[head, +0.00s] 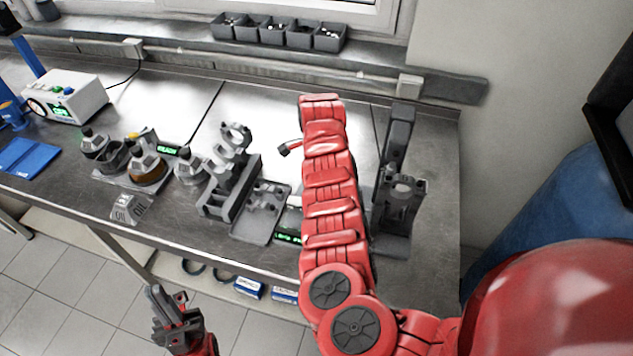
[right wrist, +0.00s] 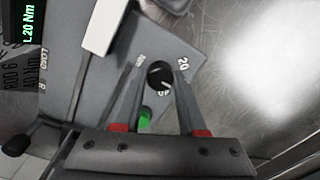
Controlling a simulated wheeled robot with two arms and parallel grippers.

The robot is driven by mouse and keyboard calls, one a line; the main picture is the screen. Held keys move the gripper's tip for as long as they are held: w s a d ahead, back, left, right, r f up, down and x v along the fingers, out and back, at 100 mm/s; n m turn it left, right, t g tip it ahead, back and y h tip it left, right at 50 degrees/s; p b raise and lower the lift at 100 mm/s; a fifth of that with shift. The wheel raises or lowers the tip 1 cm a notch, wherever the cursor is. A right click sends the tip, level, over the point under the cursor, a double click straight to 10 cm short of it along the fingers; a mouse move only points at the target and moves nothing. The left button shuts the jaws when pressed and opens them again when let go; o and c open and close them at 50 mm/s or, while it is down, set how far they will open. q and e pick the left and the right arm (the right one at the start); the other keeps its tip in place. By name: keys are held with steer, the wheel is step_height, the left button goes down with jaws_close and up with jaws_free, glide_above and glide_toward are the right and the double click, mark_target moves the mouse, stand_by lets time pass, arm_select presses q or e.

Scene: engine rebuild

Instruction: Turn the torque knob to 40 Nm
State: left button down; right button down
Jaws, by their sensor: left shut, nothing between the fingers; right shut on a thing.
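The torque knob (right wrist: 160,75) is a small round black knob with a pale pointer line, on a grey panel in the right wrist view. White scale marks lie around it; "20" is readable, and the mark by the pointer is partly hidden. The fingers of my right gripper (right wrist: 161,82) stand on both sides of the knob and are shut on it. A display (right wrist: 18,18) at the top left shows green text that reads about 20 Nm. In the head view the right gripper and knob are hidden by my red arm. My left gripper (head: 166,300) is shut and empty, below the bench's front edge.
A green button (right wrist: 145,117) shows beside one finger, and a black-ended lever (right wrist: 17,142) is at the left. On the bench stand a grey fixture (head: 402,195), a grey tray (head: 252,228), oil containers (head: 148,168) and a white box device (head: 75,98). Parts bins (head: 272,32) line the back.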

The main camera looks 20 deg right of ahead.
steer(key=m+b, duration=0.5)
steer(key=m, duration=0.1)
steer(key=shift+w+f+b, duration=0.1)
steer(key=shift+f+b, duration=0.15)
steer(key=shift+b, duration=0.15)
steer(key=m+b, duration=0.3)
steer(key=shift+r+m, duration=0.15)
steer(key=shift+m, duration=0.15)
steer(key=shift+r, duration=0.1)
steer(key=shift+c, duration=2.4)
jaws_free()
